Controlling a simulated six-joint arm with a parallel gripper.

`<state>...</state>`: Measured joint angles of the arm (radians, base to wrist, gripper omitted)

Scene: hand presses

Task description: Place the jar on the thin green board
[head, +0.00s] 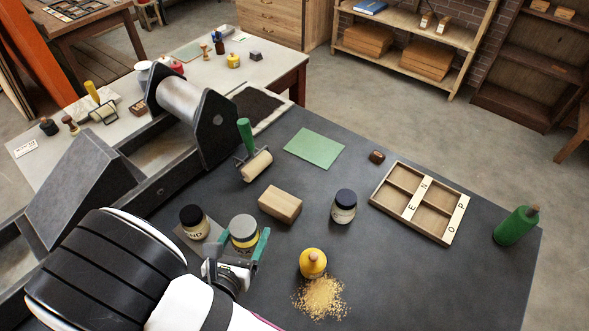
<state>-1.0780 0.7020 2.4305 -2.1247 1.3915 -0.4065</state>
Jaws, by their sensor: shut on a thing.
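My gripper (240,250), with green fingertips, reaches in from the bottom left. It is shut on a jar with a grey lid and a yellow label (243,228), one finger on each side. I cannot tell whether the jar is clear of the surface below it. The thin green board (314,148) lies flat and bare on the dark table, farther back and to the right of my gripper. A black-lidded jar (193,217) stands just left of the held jar. A navy-lidded jar (344,206) stands to the right.
A wooden block (280,205) and a green-handled roller (254,163) sit between my gripper and the board. A divided wooden tray (376,194), a green bottle (515,226) and a yellow bottle (312,264) by spilled powder (322,298) are on the right. A press (194,115) stands left.

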